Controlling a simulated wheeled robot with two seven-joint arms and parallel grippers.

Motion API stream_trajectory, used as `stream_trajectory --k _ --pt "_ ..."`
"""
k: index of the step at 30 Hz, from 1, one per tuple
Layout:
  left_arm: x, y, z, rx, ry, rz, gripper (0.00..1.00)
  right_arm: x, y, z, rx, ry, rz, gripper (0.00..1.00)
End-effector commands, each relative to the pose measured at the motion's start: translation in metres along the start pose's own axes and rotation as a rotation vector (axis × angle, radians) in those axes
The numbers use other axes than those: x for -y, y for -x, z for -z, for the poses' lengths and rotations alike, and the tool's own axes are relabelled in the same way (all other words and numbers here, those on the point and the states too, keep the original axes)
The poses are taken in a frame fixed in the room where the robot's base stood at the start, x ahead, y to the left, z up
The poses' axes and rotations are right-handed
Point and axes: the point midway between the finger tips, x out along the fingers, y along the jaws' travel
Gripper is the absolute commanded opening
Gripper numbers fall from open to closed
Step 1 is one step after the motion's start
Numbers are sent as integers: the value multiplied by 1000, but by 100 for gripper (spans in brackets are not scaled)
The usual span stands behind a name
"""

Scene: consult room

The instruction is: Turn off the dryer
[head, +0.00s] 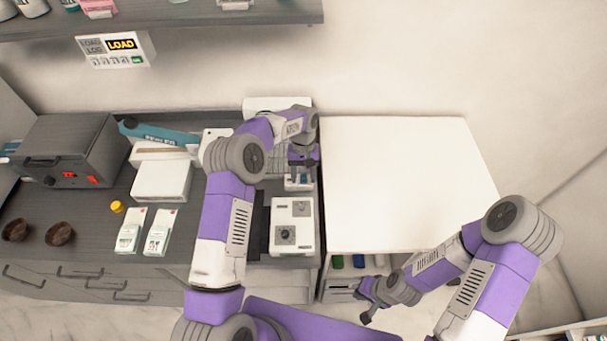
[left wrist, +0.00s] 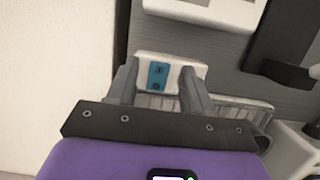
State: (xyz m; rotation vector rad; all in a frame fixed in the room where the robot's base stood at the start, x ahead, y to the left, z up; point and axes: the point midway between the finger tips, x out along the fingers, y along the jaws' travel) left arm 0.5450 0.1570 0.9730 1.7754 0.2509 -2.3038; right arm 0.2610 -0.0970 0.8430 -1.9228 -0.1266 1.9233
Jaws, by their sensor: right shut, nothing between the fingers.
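No label names the dryer. A dark grey box (head: 68,150) with a handle and red switches (head: 93,180) stands at the far left of the counter; I cannot tell whether it is the dryer. A small white unit with a teal two-button panel (left wrist: 157,76) lies below my left gripper (left wrist: 158,68). The left fingers are apart, with the panel showing between them; contact cannot be told. In the head view, my left gripper (head: 303,170) points down at the counter's right end. My right gripper (head: 368,302) is shut and empty, in front of the white cabinet's shelves.
A white device with a round knob (head: 291,226) stands in front of the left gripper. A teal-and-white sealer (head: 160,140), two packets (head: 145,232) and two brown bowls (head: 60,234) are on the counter. The white cabinet top (head: 400,175) is clear. A shelf (head: 200,20) runs overhead.

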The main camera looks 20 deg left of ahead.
Motion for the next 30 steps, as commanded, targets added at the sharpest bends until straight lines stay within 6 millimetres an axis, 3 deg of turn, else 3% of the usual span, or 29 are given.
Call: stream_trajectory --k 7,19,30 --pt "0 7 0 -1 0 0 51 0 0 0 0 0 0 0" --pt "0 68 1 -3 0 -1 51 0 -1 0 0 0 0 0" --pt "0 76 0 0 0 0 51 0 -1 0 0 0 0 0"
